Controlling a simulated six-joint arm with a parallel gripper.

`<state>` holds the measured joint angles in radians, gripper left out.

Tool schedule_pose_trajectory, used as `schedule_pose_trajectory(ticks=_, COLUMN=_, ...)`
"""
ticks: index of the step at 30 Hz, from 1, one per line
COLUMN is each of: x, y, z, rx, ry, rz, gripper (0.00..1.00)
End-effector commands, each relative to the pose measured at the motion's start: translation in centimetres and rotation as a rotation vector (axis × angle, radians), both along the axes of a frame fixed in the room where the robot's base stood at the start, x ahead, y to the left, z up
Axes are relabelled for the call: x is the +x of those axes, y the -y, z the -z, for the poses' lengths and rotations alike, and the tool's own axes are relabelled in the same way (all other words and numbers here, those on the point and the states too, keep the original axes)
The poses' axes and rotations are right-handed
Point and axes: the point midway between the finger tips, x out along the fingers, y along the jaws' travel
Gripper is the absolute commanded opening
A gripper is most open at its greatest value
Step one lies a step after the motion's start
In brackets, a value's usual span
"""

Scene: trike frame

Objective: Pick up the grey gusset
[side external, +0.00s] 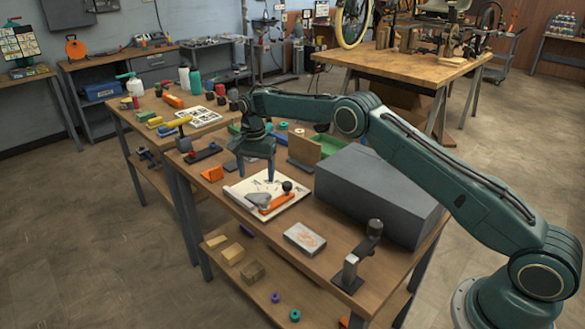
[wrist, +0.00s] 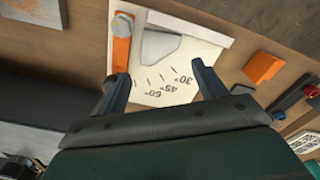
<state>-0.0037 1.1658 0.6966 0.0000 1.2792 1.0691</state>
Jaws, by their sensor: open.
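The grey gusset (side external: 258,199) lies on a pale board (side external: 290,187) on the workbench. In the wrist view the gusset (wrist: 160,46) is a flat grey plate with slanted edges, and the board (wrist: 180,92) carries 30°, 45° and 60° marks. An orange bar (side external: 277,204) with a dark knob lies beside it, and it also shows in the wrist view (wrist: 122,50). A pale bar (wrist: 190,27) lies along another side. My gripper (side external: 256,173) points down above the board. In the wrist view my gripper (wrist: 161,73) is open and empty, fingers apart, with the gusset beyond the tips.
A large grey box (side external: 375,190) stands to the right on the bench. A brown upright panel (side external: 305,149) stands behind. An orange block (side external: 212,173) lies to the left. A pale block (side external: 304,238) and a dark post fixture (side external: 350,268) sit near the front.

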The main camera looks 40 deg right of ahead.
Motion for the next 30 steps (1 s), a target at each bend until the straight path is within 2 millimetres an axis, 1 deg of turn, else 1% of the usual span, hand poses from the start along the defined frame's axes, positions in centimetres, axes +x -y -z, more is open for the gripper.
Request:
schedule_pose_trajectory(ticks=1, x=0.0, y=0.0, z=0.6, rx=0.000, ry=-0.002, rz=0.000, gripper=0.70)
schedule_pose_trajectory(ticks=3, x=0.0, y=0.0, z=1.2, rx=0.000, ry=-0.001, rz=0.000, gripper=0.70)
schedule_pose_trajectory(ticks=6, x=0.0, y=0.0, z=1.7, rx=0.000, ry=0.000, rz=0.000, gripper=0.70)
schedule_pose_trajectory(ticks=13, x=0.0, y=0.0, z=1.9, rx=0.000, ry=-0.001, rz=0.000, gripper=0.70)
schedule_pose_trajectory(ticks=17, x=-0.1, y=-0.1, z=2.5, rx=0.000, ry=-0.002, rz=0.000, gripper=0.70)
schedule_pose_trajectory(ticks=25, x=-0.2, y=-0.3, z=5.5, rx=-0.001, ry=-0.003, rz=0.000, gripper=0.70)
schedule_pose_trajectory(ticks=30, x=-0.1, y=-0.3, z=6.8, rx=0.000, ry=0.000, rz=0.000, gripper=0.70)
